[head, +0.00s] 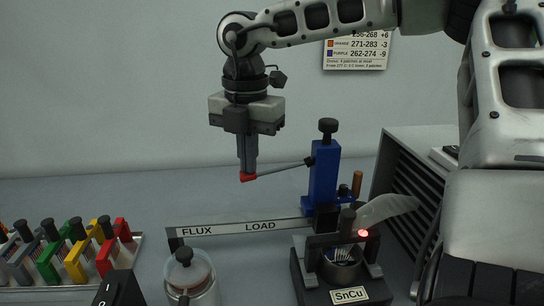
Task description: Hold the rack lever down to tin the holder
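The rack lever (285,169) is a thin grey rod with a red end. It slopes down to the left from a blue post (324,178) with a black knob on top. My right gripper (248,172) points straight down with its fingers together, and its tips touch the red end. I cannot tell whether the fingers grip the red end or press on it from above. Below the post a dark holder part (346,222) stands over the SnCu pot (342,268), and its lower end is hard to make out. My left gripper is not in view.
A red light (362,233) glows by the pot, with a pale plume (388,208) beside it. A bar (240,228) reads FLUX and LOAD. A lidded jar (190,280), a rack of coloured holders (75,255) and a grey louvred box (415,165) stand around.

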